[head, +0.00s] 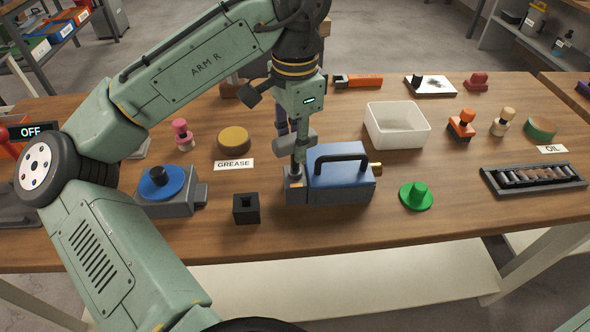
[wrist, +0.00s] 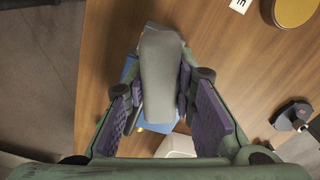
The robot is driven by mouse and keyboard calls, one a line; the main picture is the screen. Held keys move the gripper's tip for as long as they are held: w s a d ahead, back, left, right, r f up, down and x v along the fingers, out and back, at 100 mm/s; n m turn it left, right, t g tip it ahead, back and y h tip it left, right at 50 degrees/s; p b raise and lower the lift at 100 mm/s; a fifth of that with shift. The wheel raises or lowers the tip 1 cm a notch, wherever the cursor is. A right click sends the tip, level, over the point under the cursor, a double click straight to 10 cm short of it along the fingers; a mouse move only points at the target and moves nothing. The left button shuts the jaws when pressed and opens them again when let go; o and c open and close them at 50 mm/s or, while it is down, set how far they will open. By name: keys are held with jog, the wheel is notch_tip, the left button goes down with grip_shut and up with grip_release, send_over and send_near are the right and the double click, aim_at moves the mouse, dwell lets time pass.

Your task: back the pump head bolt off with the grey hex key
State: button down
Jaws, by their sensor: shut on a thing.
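My gripper (head: 287,122) points down over the pump and is shut on the grey hex key (head: 296,143). The key's thick grey handle (wrist: 162,85) lies between the purple finger pads in the wrist view. Its shaft runs down, close to upright, to the grey pump head (head: 295,192) at the left end of the blue pump (head: 345,188). The pump has a black carry handle and a brass fitting on its right. The bolt is hidden under the key's lower end; I cannot tell how deep the key sits.
A black square socket block (head: 246,208) and a grey unit with a blue disc (head: 162,187) stand left of the pump. A white bin (head: 396,125) stands behind. The front table edge is close.

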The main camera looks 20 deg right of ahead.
jog(key=shift+n, duration=0.9)
jog(key=shift+n, duration=1.5)
